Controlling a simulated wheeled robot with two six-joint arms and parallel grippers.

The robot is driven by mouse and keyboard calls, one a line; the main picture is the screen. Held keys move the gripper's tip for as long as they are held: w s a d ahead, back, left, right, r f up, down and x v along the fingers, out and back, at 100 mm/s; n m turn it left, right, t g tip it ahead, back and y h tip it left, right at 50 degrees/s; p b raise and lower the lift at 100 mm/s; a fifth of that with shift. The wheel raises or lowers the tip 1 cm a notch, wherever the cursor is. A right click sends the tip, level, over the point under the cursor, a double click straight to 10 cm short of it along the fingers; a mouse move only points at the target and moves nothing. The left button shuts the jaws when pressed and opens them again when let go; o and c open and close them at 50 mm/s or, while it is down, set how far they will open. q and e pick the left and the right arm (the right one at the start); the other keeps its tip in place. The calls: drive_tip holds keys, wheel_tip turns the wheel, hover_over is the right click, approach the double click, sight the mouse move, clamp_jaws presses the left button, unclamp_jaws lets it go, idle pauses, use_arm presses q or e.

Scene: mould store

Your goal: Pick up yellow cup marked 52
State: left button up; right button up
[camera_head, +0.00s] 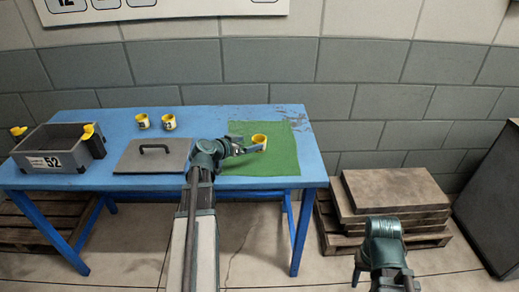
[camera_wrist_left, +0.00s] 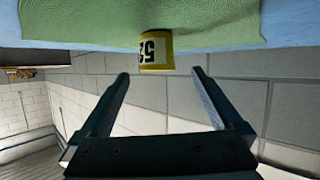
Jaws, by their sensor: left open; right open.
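The yellow cup marked 52 (camera_head: 260,139) stands on the green mat (camera_head: 283,160) on the blue table. In the left wrist view, which is upside down, the cup (camera_wrist_left: 156,51) shows its black 52 on a pale label. My left gripper (camera_head: 246,146) is open and reaches over the mat at the cup's near side. In the wrist view the cup lies ahead, between the lines of the two fingers (camera_wrist_left: 161,74), just beyond their tips. My right gripper (camera_head: 383,278) is open and empty, low at the bottom right, away from the table.
Two other yellow cups, one (camera_head: 142,121) left of the other (camera_head: 169,122), stand at the table's back. A grey lid (camera_head: 135,158) with a black handle lies left of my arm. A grey box labelled 52 (camera_head: 74,165) with yellow clips stands at far left. Pallets (camera_head: 395,205) are right of the table.

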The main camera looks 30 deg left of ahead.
sight(259, 141)
use_arm(q)
drive_tip(key=shift+x, duration=0.9)
drive_tip(key=shift+w, duration=0.1)
drive_tip(key=b+x, duration=0.1)
drive_tip(key=x, duration=0.1)
drive_tip(key=b+x, duration=0.1)
drive_tip(key=x, duration=0.1)
drive_tip(key=shift+d+f, duration=0.2)
drive_tip(key=shift+f, duration=0.1)
drive_tip(key=shift+w+d+f+b, duration=0.1)
drive_tip(key=shift+w+b, duration=0.25)
drive_tip(key=shift+w, duration=0.1)
drive_tip(key=shift+s, duration=0.1)
drive_tip(key=shift+c, duration=0.3)
